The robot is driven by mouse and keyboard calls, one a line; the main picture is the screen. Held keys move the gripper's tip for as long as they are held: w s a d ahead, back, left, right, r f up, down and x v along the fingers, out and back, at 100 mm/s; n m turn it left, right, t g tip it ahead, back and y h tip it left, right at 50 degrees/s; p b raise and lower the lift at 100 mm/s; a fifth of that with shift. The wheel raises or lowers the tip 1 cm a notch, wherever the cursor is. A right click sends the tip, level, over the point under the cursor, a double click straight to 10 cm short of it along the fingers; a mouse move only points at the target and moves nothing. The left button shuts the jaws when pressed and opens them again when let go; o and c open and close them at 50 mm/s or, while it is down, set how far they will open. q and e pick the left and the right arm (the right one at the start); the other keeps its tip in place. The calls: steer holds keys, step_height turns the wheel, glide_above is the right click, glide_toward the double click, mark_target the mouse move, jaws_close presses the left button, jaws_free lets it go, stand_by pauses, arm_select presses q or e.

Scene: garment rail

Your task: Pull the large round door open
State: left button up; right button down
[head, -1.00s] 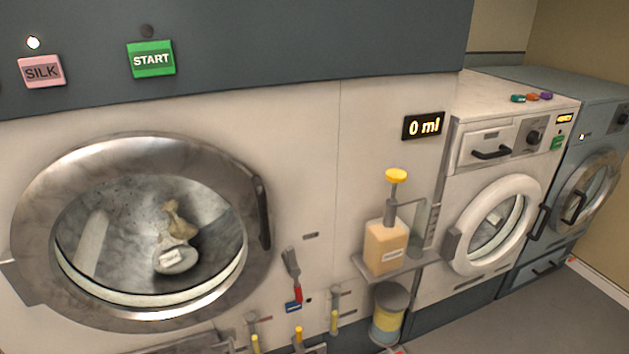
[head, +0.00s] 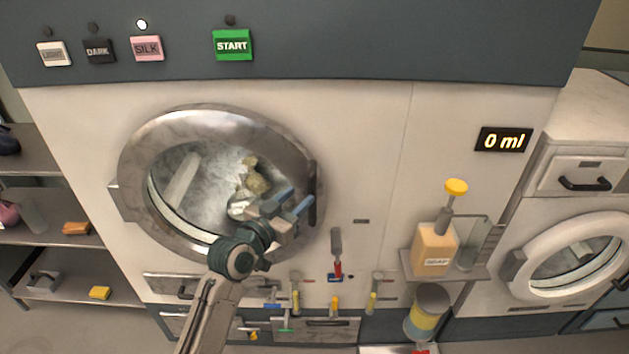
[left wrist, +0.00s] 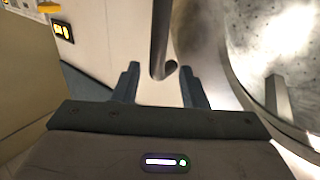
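The large round door (head: 150,140) has a metal rim and a glass window and looks shut in the big pale machine. Its dark upright handle (head: 313,185) is on the rim's right side. My left gripper (head: 294,200) is in front of the door, close to the handle, with blue fingers pointing at it. In the left wrist view the fingers (left wrist: 160,85) are apart, and the lower end of the handle (left wrist: 160,50) shows between or just beyond them. I cannot tell whether they touch it. My right gripper is not in view.
A soap dispenser (head: 435,245) stands on a small shelf right of the door. Several small tools and a drawer (head: 315,332) are below. A smaller white washer (head: 575,250) is at the right. Shelves (head: 60,235) stand at the left.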

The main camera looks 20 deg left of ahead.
mark_target(309, 188)
arm_select(q)
steer(key=p+x, duration=0.1)
steer(key=x, duration=0.4)
steer(key=shift+s+d+r, duration=0.1)
steer(key=shift+d+r, duration=0.05)
steer(key=shift+d, duration=0.05)
steer(key=shift+w+d+f+p, duration=0.1)
steer(key=shift+w+f+p, duration=0.15)
steer(key=shift+w, duration=0.45)
steer(key=shift+c, duration=0.5)
jaws_close()
